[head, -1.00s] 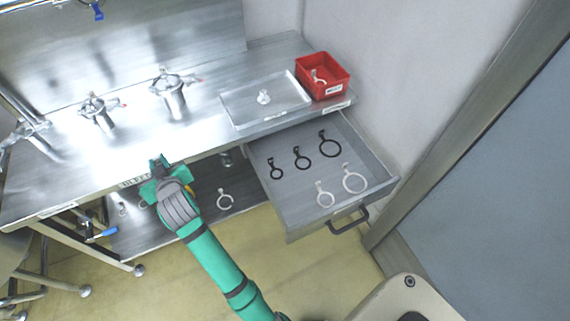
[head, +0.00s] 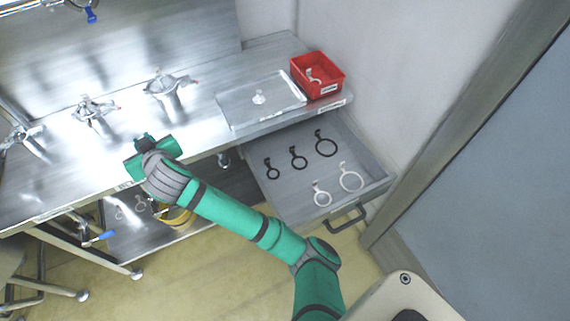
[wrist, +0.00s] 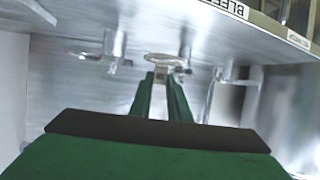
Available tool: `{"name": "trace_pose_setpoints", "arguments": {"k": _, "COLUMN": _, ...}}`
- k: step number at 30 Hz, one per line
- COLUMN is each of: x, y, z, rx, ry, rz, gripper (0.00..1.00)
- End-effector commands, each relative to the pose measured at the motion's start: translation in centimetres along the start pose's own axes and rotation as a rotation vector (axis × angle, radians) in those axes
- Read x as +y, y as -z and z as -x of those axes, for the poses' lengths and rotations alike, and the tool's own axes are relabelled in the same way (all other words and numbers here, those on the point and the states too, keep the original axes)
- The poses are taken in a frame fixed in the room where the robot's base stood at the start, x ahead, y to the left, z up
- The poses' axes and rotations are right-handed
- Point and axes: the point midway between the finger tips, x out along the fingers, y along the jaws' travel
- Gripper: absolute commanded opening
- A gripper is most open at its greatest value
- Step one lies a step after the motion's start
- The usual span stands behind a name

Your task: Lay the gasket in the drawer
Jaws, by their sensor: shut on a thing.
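My gripper (head: 146,141) is over the steel bench, left of the open drawer (head: 284,192). In the wrist view my gripper (wrist: 167,76) has its two green fingers shut on a pale ring-shaped gasket (wrist: 165,57) by its tab. The held gasket is hidden or too small to make out in the head view. The grey drawer is pulled out under the bench's right end. Three black rings with tabs, one of them this black ring (head: 326,146), lie at its back. Two white rings, a larger one (head: 351,180) and a smaller one (head: 321,195), lie nearer its front.
A clear tray (head: 262,112) with a small white piece and a red bin (head: 318,76) stand on the bench above the drawer. Steel clamp fittings (head: 168,87) stand along the bench. A lower shelf (head: 150,235) holds pale rings. A wall borders the drawer's right side.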

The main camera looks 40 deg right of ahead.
Motion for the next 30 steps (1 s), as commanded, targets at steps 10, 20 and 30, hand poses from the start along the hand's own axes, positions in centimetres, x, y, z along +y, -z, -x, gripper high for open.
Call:
{"name": "trace_pose_setpoints", "arguments": {"k": 10, "x": 0.1, "y": 1.3, "z": 0.3, "rx": 0.005, "ry": 0.013, "rz": 0.009, "gripper": 0.0}}
{"name": "trace_pose_setpoints", "arguments": {"k": 20, "x": 0.3, "y": 3.3, "z": 1.0, "rx": 0.001, "ry": 0.04, "rz": 0.014, "gripper": 0.0}}
{"name": "trace_pose_setpoints", "arguments": {"k": 30, "x": 0.9, "y": 6.4, "z": 2.2, "rx": 0.002, "ry": 0.088, "rz": 0.04, "gripper": 0.0}}
